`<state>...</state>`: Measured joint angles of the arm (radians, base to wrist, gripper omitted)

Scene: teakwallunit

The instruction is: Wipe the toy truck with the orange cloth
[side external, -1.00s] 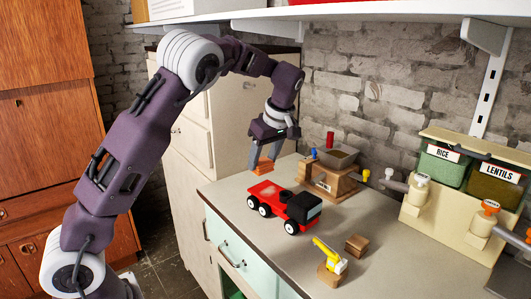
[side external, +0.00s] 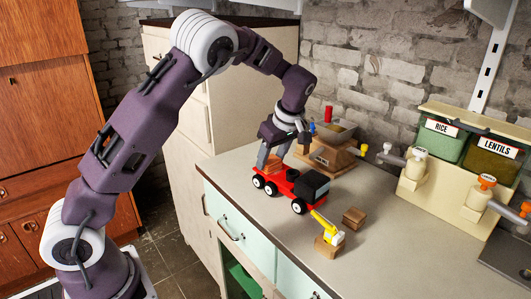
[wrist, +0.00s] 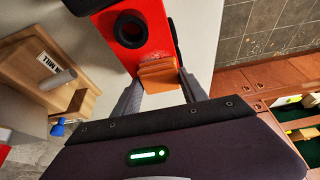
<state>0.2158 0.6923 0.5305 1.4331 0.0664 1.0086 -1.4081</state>
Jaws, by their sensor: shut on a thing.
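The red toy truck (side external: 279,180) with a black cab and white-hubbed wheels stands on the counter in the side view. Its red body also shows at the top of the wrist view (wrist: 144,38). My gripper (side external: 270,162) is at the rear end of the truck bed, pointing down. It is shut on the folded orange cloth (wrist: 158,74), which sits between the fingertips against the red body in the wrist view. In the side view the cloth (side external: 271,165) is small and partly hidden; I cannot tell exactly how much of it touches the truck.
A wooden mill (side external: 328,154) stands behind the truck. A dispenser with rice and lentils bins (side external: 440,195) is at right. The counter's front edge (side external: 245,215) is close.

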